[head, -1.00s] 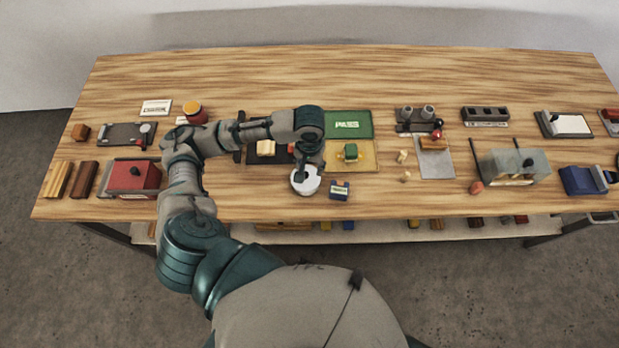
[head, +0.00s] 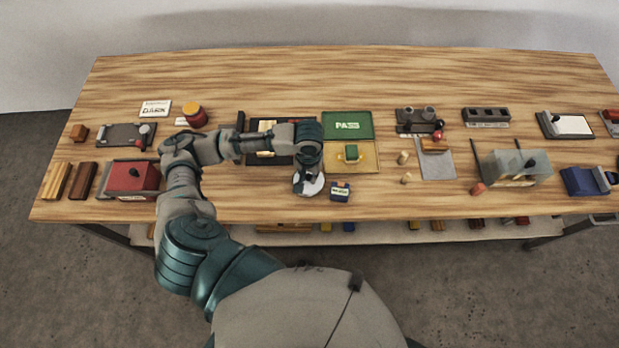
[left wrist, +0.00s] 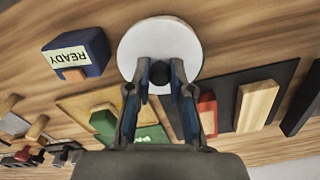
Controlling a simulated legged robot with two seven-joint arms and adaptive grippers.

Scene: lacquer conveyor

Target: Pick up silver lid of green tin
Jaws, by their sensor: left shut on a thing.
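A round pale silver-white lid (head: 309,189) lies near the front middle of the table, partly hidden under my left gripper (head: 308,177). In the left wrist view the lid (left wrist: 160,40) is a broad disc with a dark round knob (left wrist: 160,81). The two fingers of the left gripper (left wrist: 160,70) stand on either side of this knob, shut on it. I cannot make out a green tin body under the lid, nor tell whether the lid is raised. My right gripper is not in view.
A blue READY block (head: 340,191) stands close to the right of the lid. Behind are a dark tray (head: 253,158), a green PASS panel (head: 347,125) and a yellow mat (head: 368,166). A red box (head: 131,176) is at left. The table's back strip is clear.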

